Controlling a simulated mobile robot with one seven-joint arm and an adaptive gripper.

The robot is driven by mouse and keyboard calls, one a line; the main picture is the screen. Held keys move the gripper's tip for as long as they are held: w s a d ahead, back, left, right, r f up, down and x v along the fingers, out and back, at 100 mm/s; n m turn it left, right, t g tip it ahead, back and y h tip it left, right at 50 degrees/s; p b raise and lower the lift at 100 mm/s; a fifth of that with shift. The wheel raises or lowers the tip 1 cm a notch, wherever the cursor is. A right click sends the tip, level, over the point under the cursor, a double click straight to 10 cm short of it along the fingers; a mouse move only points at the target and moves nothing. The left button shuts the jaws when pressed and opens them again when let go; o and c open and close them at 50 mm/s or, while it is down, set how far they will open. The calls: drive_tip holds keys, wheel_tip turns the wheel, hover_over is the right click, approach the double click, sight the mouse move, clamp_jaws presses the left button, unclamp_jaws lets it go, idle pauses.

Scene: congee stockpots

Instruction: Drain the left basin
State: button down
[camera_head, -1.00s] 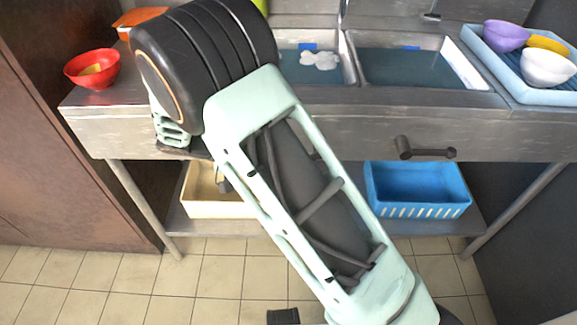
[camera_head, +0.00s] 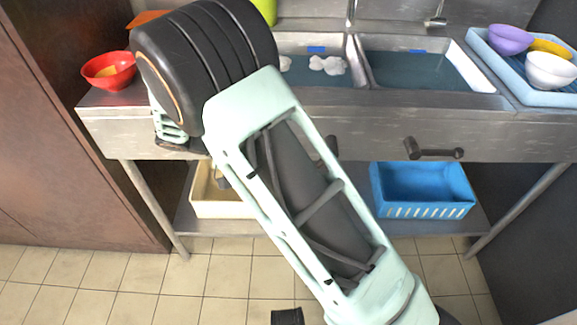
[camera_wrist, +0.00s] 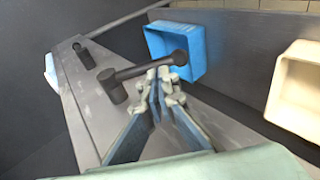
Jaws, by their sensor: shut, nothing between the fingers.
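The left basin (camera_head: 312,80) holds bluish water with white suds and is partly hidden by my arm. The right basin (camera_head: 420,72) holds bluish water. Two dark levers are on the sink front. The right lever (camera_head: 434,152) is clear in the head view; only a dark bit of the left lever (camera_head: 332,146) shows beside my arm. In the wrist view the left lever (camera_wrist: 148,70) is close, and the right lever (camera_wrist: 85,54) is farther off. My gripper (camera_wrist: 164,76) is shut and empty, its fingertips overlapping the left lever; I cannot tell whether they touch.
A blue crate (camera_head: 422,211) and a cream crate (camera_head: 221,210) stand on the lower shelf. A red bowl (camera_head: 108,71) is at the counter's left end. A light-blue rack (camera_head: 482,52) with bowls is at the right. A brown cabinet (camera_head: 60,130) stands at the left.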

drive_tip(key=p+v, duration=0.1)
drive_tip(key=v, duration=0.9)
drive_tip(key=shift+a+f, duration=0.25)
drive_tip(key=shift+a, duration=0.05)
drive_tip(key=shift+p, duration=0.3)
